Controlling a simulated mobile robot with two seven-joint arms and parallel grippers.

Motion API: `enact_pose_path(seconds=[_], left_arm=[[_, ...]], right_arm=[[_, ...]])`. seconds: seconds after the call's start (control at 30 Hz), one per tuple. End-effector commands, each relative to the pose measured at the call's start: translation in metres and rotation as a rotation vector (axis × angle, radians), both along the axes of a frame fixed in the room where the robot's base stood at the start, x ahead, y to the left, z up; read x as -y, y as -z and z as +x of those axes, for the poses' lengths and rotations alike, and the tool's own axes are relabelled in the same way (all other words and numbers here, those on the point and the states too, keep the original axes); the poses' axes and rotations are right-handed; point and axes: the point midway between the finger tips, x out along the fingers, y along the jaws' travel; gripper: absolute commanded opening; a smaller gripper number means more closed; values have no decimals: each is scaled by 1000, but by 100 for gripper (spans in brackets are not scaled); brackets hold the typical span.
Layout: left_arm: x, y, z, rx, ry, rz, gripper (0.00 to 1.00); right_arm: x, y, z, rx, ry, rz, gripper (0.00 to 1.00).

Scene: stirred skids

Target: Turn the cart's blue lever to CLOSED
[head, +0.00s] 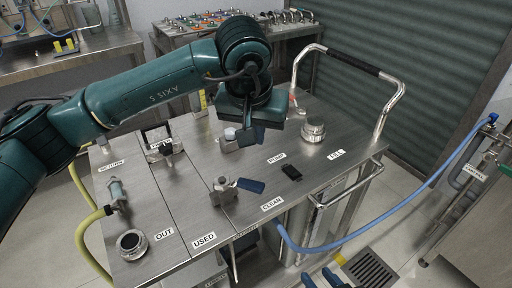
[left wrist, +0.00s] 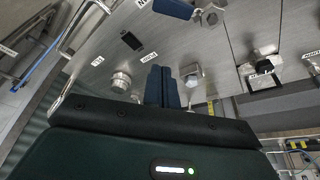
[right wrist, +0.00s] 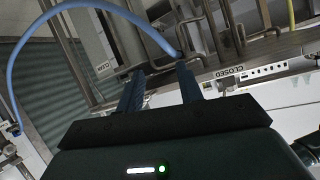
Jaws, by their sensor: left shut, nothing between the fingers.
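A blue lever (head: 250,185) sits on a metal valve on the cart top (head: 185,205), by the CLEAN label. It points right in the head view; part of it shows at the top of the left wrist view (left wrist: 173,8). My left gripper (head: 258,134) is shut and empty, above the cart top beside a second valve with a pale cap (head: 230,134). The left wrist view shows this cap (left wrist: 191,76) right beside the closed fingers. My right gripper (right wrist: 159,88) is open and empty, low in front of the cart. Its fingertips show at the head view's bottom edge. A CLOSED label (right wrist: 229,72) lies past its fingers.
A blue hose (head: 350,243) runs from the cart's front to a wall fitting at right. A cart handle (head: 350,62) rises at the back right. A round metal cap (head: 313,130) and a small black block (head: 291,172) are on the cart top. A floor drain (head: 370,270) lies at right.

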Motion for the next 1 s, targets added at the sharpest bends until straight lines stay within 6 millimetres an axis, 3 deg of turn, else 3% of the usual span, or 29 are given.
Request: enact_pose_path(seconds=[0.17, 0.53, 0.7, 1.0], left_arm=[[2, 23, 6, -6, -1, 0, 0], [9, 97, 30, -6, -1, 0, 0], [2, 91, 5, -3, 3, 0, 0], [-2, 92, -9, -1, 0, -1, 0]], right_arm=[[0, 1, -4, -10, 0, 1, 36], [-1, 3, -5, -26, -4, 0, 36], [-3, 4, -4, -45, -8, -1, 36], [-4, 0, 2, -34, -11, -3, 36]])
